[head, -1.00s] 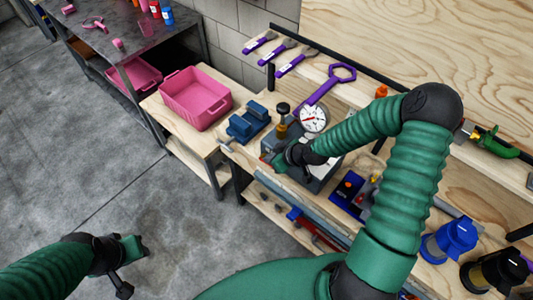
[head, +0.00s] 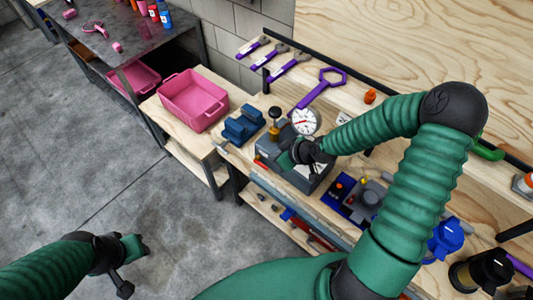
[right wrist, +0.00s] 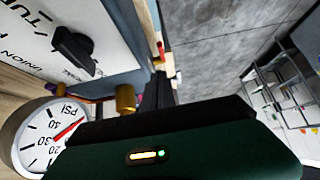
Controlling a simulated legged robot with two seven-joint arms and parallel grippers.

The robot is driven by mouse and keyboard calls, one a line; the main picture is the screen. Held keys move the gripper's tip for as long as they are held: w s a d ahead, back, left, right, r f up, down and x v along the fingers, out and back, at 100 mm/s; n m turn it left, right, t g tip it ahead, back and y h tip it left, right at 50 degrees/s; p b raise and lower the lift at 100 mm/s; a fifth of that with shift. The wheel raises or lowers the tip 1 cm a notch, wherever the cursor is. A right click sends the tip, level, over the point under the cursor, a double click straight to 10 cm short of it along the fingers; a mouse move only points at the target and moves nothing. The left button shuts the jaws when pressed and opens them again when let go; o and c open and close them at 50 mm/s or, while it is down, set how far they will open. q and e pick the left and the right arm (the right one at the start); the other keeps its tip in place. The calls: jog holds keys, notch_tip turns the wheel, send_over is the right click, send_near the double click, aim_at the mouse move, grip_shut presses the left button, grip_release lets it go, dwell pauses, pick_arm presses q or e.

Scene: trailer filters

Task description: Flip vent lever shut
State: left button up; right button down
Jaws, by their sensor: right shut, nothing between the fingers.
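A grey box unit (head: 318,178) with a round white gauge (head: 305,121) stands on the wooden bench. A small red lever-like piece (head: 260,164) shows at its left edge. In the right wrist view a black knob (right wrist: 74,50) sits on the unit's white lettered panel, the gauge (right wrist: 38,138) is at lower left, and a small red piece (right wrist: 160,50) sticks out past the panel's edge. I cannot tell which piece is the vent lever. My right gripper (head: 286,160) is shut and empty over the unit. My left gripper (head: 138,246) hangs over the floor, its jaws unclear.
A blue block-like fixture (head: 243,125) and a pink bin (head: 193,100) stand to the left. A blue tray with parts (head: 342,190) is to the right. Purple wrenches (head: 288,66) lie at the back. The floor at left is clear.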

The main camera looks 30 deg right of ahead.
jog(key=s, duration=0.1)
jog(key=s+r, duration=0.1)
jog(key=s, duration=0.1)
jog(key=shift+s+d+r, duration=0.3)
jog(key=shift+d+r, duration=0.1)
jog(key=shift+d, duration=0.2)
